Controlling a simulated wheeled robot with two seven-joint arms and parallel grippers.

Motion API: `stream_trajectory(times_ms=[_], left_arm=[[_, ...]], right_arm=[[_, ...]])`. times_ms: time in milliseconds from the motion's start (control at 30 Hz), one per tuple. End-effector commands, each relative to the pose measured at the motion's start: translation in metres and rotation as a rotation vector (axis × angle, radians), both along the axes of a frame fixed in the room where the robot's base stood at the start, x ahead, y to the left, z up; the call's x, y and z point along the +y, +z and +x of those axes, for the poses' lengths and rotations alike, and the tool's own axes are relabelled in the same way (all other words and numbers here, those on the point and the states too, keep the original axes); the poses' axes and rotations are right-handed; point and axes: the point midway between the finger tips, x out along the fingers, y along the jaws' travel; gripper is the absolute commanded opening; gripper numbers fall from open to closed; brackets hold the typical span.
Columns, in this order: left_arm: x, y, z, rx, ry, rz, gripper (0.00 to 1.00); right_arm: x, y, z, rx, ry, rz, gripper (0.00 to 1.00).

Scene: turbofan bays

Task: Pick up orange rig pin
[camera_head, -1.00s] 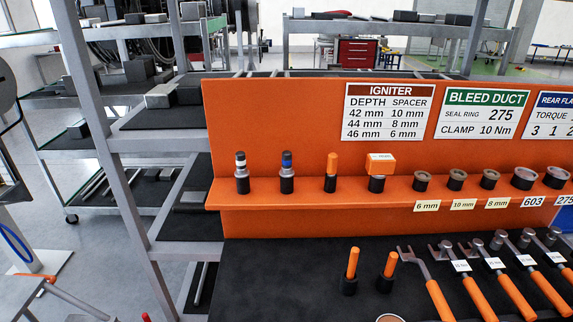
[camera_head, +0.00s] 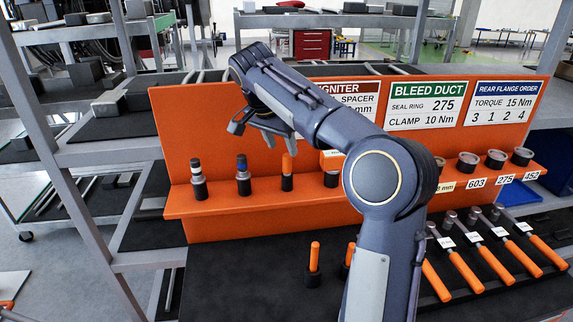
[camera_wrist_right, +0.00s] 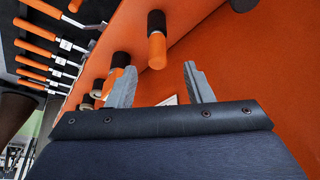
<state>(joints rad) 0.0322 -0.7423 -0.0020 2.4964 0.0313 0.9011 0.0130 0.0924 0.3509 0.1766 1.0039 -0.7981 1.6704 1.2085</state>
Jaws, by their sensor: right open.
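An orange rig pin (camera_head: 287,163) stands upright in a black holder on the orange shelf; it also shows in the right wrist view (camera_wrist_right: 157,48). My right gripper (camera_head: 282,141) is open, with its fingers around the height of the pin's top and close to it in the head view. In the right wrist view, the gap between the fingers (camera_wrist_right: 157,88) is empty, and the pin lies beyond the fingertips. Another orange-topped pin (camera_head: 314,257) stands in a black holder on the dark bench. My left gripper is not in view.
Two dark-based plugs (camera_head: 243,176) stand left of the pin on the shelf (camera_head: 240,212). A partly hidden orange block (camera_head: 330,160) stands to its right. My right arm hides part of the shelf and signs. Orange-handled wrenches (camera_head: 464,270) lie on the bench.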

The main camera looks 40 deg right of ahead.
Motion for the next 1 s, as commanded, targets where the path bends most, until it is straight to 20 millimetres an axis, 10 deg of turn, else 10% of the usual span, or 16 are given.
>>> stream_trajectory(times_ms=[767, 1000], left_arm=[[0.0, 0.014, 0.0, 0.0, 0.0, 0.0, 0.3], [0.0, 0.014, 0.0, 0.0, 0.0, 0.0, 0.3]], right_arm=[[-0.028, -0.064, 0.006, -0.003, 0.002, 0.001, 0.47], [-0.028, -0.064, 0.006, -0.002, 0.002, 0.001, 0.19]])
